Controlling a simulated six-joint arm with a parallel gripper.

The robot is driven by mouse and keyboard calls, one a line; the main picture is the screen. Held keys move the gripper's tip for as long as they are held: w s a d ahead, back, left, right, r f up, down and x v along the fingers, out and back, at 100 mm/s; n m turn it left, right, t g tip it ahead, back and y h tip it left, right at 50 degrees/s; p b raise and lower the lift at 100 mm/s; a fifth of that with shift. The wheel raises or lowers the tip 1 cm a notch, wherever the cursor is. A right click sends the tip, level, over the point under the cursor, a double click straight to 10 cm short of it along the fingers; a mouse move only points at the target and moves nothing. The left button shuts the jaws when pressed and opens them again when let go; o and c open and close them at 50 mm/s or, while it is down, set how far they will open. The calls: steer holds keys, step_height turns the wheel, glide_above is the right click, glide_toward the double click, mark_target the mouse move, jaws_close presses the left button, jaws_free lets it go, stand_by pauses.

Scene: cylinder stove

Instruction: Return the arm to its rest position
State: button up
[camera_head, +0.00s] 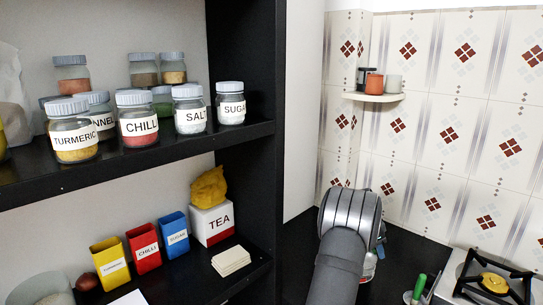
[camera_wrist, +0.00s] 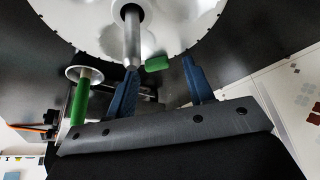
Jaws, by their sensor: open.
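My arm (camera_head: 345,240) reaches over the dark counter between the shelf and the stove in the head view. A large pale round disc (camera_wrist: 185,25) with a metal rod fills the top, beyond the fingers. A small green piece (camera_wrist: 157,63) shows between the fingertips; I cannot tell if it touches them. A green handle (camera_wrist: 80,100) under a round grey cap stands left of the fingers.
A black shelf (camera_head: 175,152) on the left holds labelled spice jars, coloured boxes and a TEA box (camera_head: 212,224). A stove (camera_head: 490,280) stands at lower right, with a green-handled item (camera_head: 418,287) beside it. A small wall shelf (camera_head: 375,97) holds cups.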

steer(key=shift+a+r, duration=0.1)
steer(key=shift+r, duration=0.05)
steer(key=w+v, duration=0.1)
steer(key=v, duration=1.6)
steer(key=x, duration=1.1)
steer(key=s+x, duration=0.1)
steer(key=x, duration=0.5)
steer(key=shift+f, duration=0.25)
step_height(320, 180, up, 12)
